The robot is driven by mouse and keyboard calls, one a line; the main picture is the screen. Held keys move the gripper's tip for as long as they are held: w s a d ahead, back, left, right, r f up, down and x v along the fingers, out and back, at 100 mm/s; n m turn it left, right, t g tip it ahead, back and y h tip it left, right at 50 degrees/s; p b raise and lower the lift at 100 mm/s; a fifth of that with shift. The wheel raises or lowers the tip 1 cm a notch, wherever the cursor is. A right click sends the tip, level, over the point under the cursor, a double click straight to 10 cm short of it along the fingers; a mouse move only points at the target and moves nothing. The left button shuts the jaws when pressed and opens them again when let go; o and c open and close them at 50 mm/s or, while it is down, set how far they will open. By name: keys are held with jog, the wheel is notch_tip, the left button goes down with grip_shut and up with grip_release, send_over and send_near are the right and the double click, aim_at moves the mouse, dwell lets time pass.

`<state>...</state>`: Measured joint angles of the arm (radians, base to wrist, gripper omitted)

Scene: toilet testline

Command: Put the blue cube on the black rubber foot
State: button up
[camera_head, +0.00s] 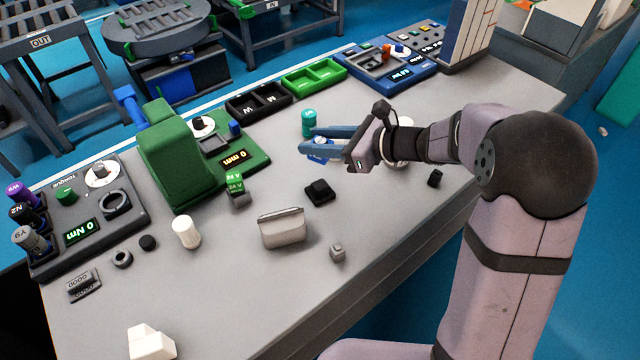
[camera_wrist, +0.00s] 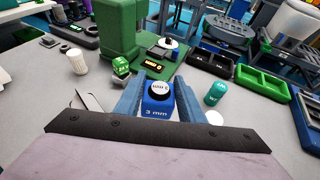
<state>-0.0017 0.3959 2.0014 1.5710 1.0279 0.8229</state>
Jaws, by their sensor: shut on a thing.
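In the head view my gripper (camera_head: 308,141) is shut on the blue cube (camera_head: 319,153), partly hidden by a finger, over the far middle of the table. I cannot tell whether it touches the table. A black square piece with a raised block (camera_head: 320,191) lies nearer the front. A black round piece (camera_head: 148,243) lies at left and a small black piece (camera_head: 435,178) at right. I cannot tell which is the rubber foot.
A teal cylinder (camera_head: 308,123) stands close beside my gripper. The right front tabletop is mostly clear.

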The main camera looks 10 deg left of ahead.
aim_at(319, 184)
jog(key=shift+f, duration=4.9)
jog(key=shift+f, duration=0.1)
jog(key=shift+f, duration=0.1)
jog(key=o, duration=1.1)
jog(key=shift+d+r, duration=0.1)
jog(key=shift+r, duration=0.15)
jog(key=b+v, duration=0.1)
jog(key=v, duration=1)
jog(key=shift+s+d, duration=0.25)
jog(key=shift+s, duration=0.05)
jog(key=shift+r, duration=0.1)
